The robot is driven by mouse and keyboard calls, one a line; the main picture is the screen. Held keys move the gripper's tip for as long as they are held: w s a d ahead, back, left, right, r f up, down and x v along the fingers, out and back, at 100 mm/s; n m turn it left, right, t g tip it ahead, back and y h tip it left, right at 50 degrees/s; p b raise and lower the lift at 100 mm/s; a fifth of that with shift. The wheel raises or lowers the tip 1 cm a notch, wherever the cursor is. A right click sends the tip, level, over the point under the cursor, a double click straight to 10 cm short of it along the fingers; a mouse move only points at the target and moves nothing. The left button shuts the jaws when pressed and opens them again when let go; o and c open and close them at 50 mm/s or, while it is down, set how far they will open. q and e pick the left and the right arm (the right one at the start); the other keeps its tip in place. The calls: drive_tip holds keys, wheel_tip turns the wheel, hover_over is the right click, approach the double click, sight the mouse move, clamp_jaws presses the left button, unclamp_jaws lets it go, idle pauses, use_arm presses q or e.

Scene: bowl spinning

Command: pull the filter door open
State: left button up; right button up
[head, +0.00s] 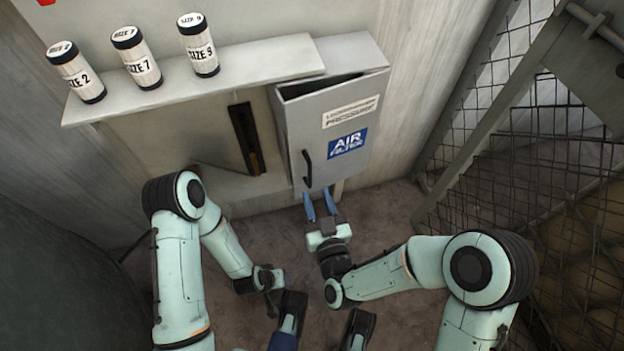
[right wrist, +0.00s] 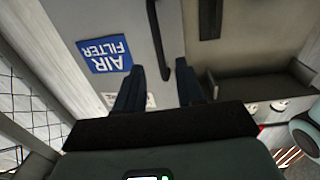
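The grey filter door (head: 325,120) with a blue AIR FILTER label stands slightly ajar, a dark gap showing along its top. Its black handle (head: 307,168) is at the lower left of the door. My right gripper (head: 320,205) is open, its blue fingers pointing up at the door's lower edge, just below the handle. In the right wrist view the handle (right wrist: 155,35) appears in line with the gap between the open fingers (right wrist: 158,75); no grip on it shows. My left arm's wrist end (head: 262,280) is low in the middle; its fingers cannot be made out.
A shelf (head: 255,62) left of the door holds three labelled canisters, sizes 2 (head: 76,72), 7 (head: 136,58) and 9 (head: 198,45). A dark slot (head: 244,138) is in the wall below it. Wire mesh fencing (head: 540,140) stands at the right.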

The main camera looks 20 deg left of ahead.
sight(310, 177)
drive_tip(key=x, duration=0.6)
clamp_jaws()
